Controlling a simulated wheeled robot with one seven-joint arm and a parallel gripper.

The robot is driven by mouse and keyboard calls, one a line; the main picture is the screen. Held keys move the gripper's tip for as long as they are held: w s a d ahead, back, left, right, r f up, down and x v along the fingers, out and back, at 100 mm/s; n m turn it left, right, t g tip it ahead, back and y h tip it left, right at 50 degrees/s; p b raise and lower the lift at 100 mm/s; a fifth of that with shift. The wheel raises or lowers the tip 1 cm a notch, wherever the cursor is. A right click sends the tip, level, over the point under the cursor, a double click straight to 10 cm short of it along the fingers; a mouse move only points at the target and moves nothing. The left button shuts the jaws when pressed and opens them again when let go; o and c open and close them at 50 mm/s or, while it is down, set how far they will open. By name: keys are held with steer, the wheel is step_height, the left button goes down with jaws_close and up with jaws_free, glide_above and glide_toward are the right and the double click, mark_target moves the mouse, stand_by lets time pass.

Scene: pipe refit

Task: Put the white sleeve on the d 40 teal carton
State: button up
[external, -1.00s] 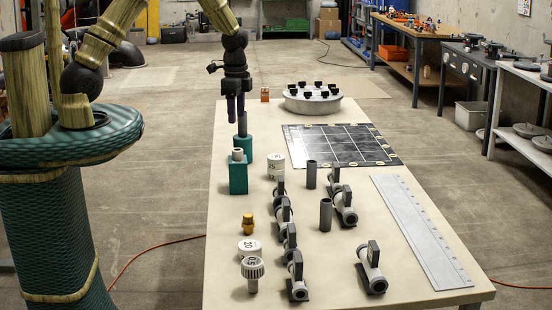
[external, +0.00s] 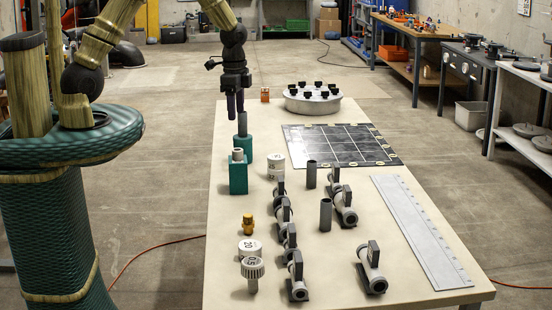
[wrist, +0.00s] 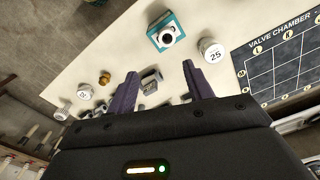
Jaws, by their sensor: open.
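No d 40 marking is readable on either carton. My gripper (external: 235,112) hangs over the table's left side, near the grey cylinder. In the wrist view my gripper (wrist: 159,70) is open, with nothing between its fingers.
White numbered caps (external: 276,165), a ribbed white fitting (external: 252,271) and a brass fitting (external: 248,224) stand nearby. Several grey valves (external: 297,278) fill the middle front. Behind are a black gridded board (external: 340,146) and a round grey flange (external: 312,101). A grey ruler plate (external: 420,230) lies right.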

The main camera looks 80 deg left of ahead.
steer(key=s+d+r+n+t, duration=0.1)
steer(key=s+d+r, duration=0.3)
steer(key=d, duration=0.5)
steer(key=s+d+r+n+t, duration=0.1)
steer(key=s+d+r+n, duration=0.2)
steer(key=s+d, duration=0.3)
steer(key=d+r, duration=0.1)
steer(key=d, duration=0.2)
steer(key=shift+s+d+r, duration=0.1)
